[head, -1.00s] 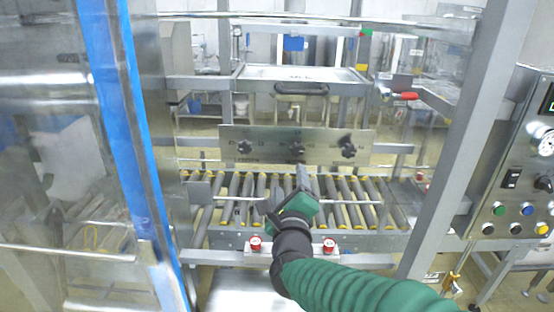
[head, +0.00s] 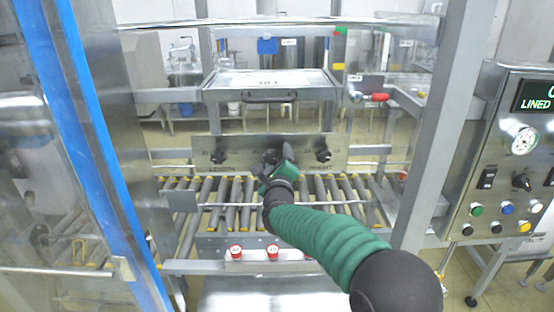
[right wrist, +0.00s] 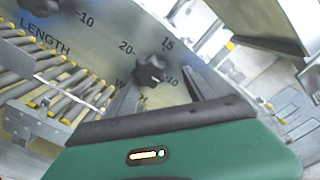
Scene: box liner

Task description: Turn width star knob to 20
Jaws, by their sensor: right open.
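The width star knob (right wrist: 150,70) is black and lobed, on a metal panel marked 20, 15 and 10 in the right wrist view. In the head view the middle knob (head: 268,156) is partly hidden by my right gripper (head: 274,165). In the right wrist view my right gripper (right wrist: 165,84) is open, with one finger on each side of the knob's lower part. I cannot tell whether the fingers touch it. My left gripper is not in view.
The length knob (right wrist: 38,5) is beside it on the panel, and another knob (head: 323,156) sits at the panel's right. A roller conveyor (head: 345,205) runs below. Red buttons (head: 236,252) are nearer. A metal post (head: 440,120) and control box (head: 515,170) stand right.

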